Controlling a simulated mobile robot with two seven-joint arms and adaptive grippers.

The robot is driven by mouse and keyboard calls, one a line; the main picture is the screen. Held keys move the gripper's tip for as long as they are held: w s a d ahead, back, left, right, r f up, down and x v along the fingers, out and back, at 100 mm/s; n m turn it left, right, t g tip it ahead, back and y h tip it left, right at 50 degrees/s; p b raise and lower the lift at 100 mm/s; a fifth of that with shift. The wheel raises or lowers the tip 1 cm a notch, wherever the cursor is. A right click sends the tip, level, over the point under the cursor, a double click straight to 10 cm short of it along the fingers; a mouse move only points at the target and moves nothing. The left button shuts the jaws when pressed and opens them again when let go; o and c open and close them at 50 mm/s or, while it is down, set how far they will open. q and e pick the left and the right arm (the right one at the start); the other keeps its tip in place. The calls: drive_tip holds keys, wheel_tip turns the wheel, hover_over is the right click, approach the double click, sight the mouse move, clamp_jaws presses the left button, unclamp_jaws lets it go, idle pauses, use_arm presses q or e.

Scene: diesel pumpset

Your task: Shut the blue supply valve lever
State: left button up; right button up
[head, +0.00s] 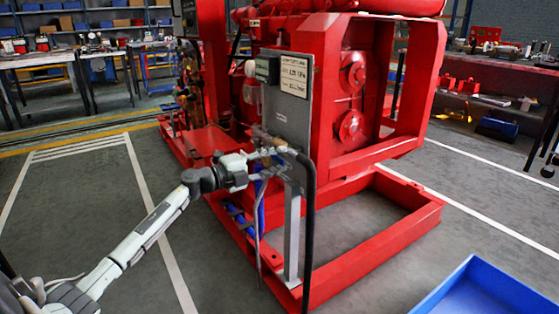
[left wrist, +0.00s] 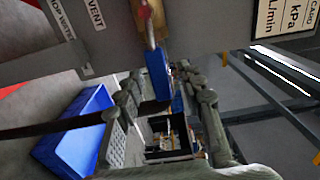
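The blue valve lever (left wrist: 157,72) shows in the left wrist view, hanging from a brass and red fitting (left wrist: 150,18) on the grey panel. My left gripper (left wrist: 160,98) has its fingers apart, one on each side of the lever's lower end; I cannot tell whether either touches it. In the head view my left gripper (head: 262,164) is at the panel's lower edge, by brass fittings (head: 264,137). The lever is too small or hidden to make out there. My right gripper is not in view.
The grey panel (head: 286,112) stands on a post on the red pumpset frame (head: 375,250). A black hose (head: 309,220) hangs close to the right of my left gripper. A blue tray (head: 480,292) is at the lower right. Floor at the left is clear.

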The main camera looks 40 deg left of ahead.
use_arm(q)
drive_tip(key=shift+w+d, duration=0.2)
drive_tip(key=shift+w, duration=0.2)
drive_tip(key=shift+c, duration=0.6)
clamp_jaws()
